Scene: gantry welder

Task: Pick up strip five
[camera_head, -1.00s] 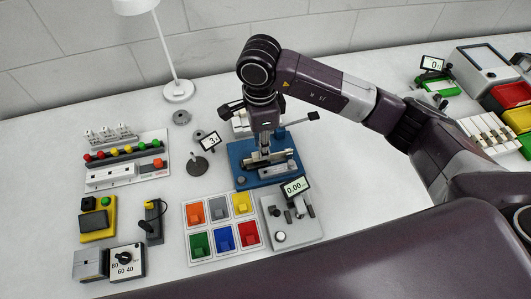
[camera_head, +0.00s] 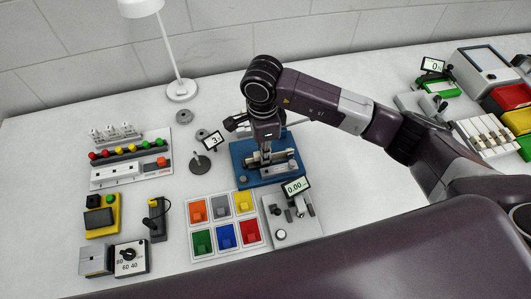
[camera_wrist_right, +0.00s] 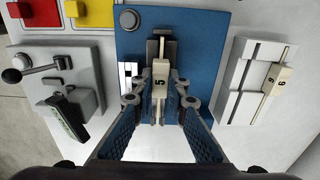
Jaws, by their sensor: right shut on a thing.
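Strip five (camera_wrist_right: 160,73) is a pale, narrow strip marked "5". In the right wrist view it sits in a dark clamp on the blue fixture (camera_wrist_right: 206,28). My right gripper (camera_wrist_right: 161,92) is shut on strip five, with a blue finger at each side of it. In the head view my right gripper (camera_head: 266,155) is low over the blue fixture (camera_head: 240,150), and it mostly hides the strip. My left gripper is not in view.
A white rack with a strip marked "6" (camera_wrist_right: 281,85) is beside the fixture. A grey gauge plate (camera_head: 309,228) and coloured bins (camera_head: 223,243) stand in front. A lamp (camera_head: 181,90) is behind, left.

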